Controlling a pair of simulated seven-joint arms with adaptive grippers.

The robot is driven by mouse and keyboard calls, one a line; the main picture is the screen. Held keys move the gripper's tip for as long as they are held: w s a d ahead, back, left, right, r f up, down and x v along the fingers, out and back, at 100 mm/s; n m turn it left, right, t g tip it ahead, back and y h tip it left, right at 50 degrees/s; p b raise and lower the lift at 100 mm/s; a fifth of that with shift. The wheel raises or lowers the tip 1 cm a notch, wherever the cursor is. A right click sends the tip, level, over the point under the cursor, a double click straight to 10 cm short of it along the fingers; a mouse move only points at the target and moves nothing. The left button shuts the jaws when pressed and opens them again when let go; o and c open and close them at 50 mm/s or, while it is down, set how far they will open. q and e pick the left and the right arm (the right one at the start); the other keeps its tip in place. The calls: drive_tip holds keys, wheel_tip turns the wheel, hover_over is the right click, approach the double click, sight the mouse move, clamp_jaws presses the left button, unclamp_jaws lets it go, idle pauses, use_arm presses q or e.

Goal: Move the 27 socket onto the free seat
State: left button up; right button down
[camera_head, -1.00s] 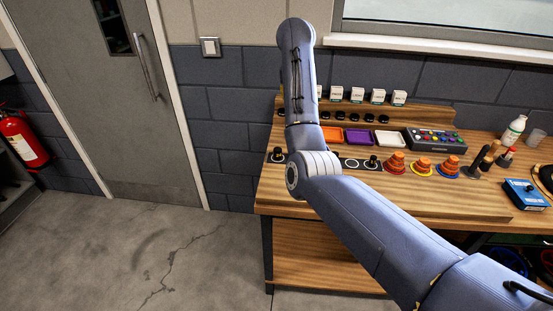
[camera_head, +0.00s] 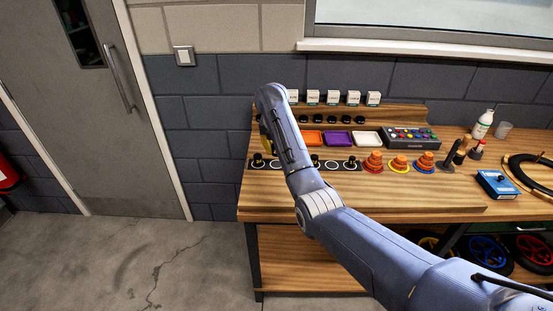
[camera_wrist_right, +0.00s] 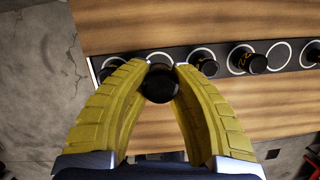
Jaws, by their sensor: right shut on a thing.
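My right gripper (camera_head: 265,147) reaches down at the left end of the black socket strip (camera_head: 289,165), partly hidden by my forearm in the head view. In the right wrist view its yellow fingers (camera_wrist_right: 160,76) are shut on a dark socket (camera_wrist_right: 159,86). The number on this socket cannot be read. Beyond it the strip has white-ringed seats. Whether the held socket touches the strip cannot be told. My left gripper is out of view.
Behind the strip are an orange tray (camera_head: 312,137), a purple tray (camera_head: 338,138) and a white tray (camera_head: 367,138). Orange stacked cones (camera_head: 373,162) stand to the right. The wooden bench front (camera_head: 400,190) is clear.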

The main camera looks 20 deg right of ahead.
sight(276, 155)
drive_tip(key=shift+f, duration=2.25)
drive_tip(key=shift+f, duration=0.1)
drive_tip(key=c, duration=1.2)
unclamp_jaws()
drive_tip(key=v, duration=1.2)
drive_tip(key=shift+a, duration=0.1)
